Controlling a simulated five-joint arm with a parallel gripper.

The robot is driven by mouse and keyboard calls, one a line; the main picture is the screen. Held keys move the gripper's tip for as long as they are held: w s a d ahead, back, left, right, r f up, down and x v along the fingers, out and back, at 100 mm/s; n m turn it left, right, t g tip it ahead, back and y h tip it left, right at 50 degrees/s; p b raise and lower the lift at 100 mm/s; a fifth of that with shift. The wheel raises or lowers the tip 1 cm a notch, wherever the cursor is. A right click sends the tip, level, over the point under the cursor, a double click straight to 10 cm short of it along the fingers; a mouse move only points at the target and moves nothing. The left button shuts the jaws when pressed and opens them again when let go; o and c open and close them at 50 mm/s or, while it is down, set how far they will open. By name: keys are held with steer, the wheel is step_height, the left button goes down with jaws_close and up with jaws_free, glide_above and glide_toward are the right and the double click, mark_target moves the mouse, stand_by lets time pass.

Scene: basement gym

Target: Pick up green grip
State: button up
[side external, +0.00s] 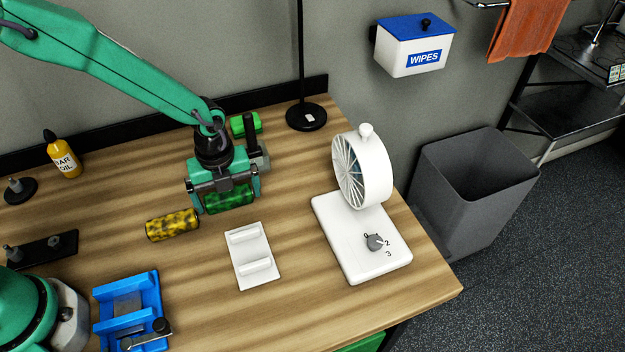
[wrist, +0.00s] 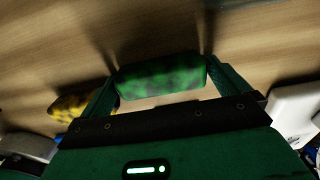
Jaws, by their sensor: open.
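The green grip (side external: 229,198) is a mottled green and black cylinder lying on the wooden table. In the wrist view the green grip (wrist: 162,76) lies lengthwise between the two fingers. My gripper (side external: 224,202) is open and reaches down around the grip, with one finger near each end. In the wrist view my gripper (wrist: 160,88) shows its fingers beside the grip's ends. Whether the fingers touch it I cannot tell.
A yellow and black grip (side external: 172,224) lies just left. A white cradle (side external: 252,256) lies in front. A white fan (side external: 362,240) stands right. A bright green block (side external: 245,124) and grey holder (side external: 256,154) are behind. A blue fixture (side external: 131,310) sits front left.

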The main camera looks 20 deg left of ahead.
mark_target(227, 193)
steer(key=c, duration=0.7)
steer(key=shift+r, duration=0.1)
steer(key=shift+r, duration=0.75)
step_height(227, 193, up, 2)
steer(key=shift+r, duration=0.15)
steer(key=s+d+r, duration=0.2)
steer(key=s, duration=0.1)
steer(key=s+d+r, duration=0.2)
steer(key=s, duration=0.1)
steer(key=s+d+r, duration=0.3)
steer(key=shift+s, duration=0.15)
steer(key=shift+r, duration=0.15)
steer(key=shift+r, duration=2.35)
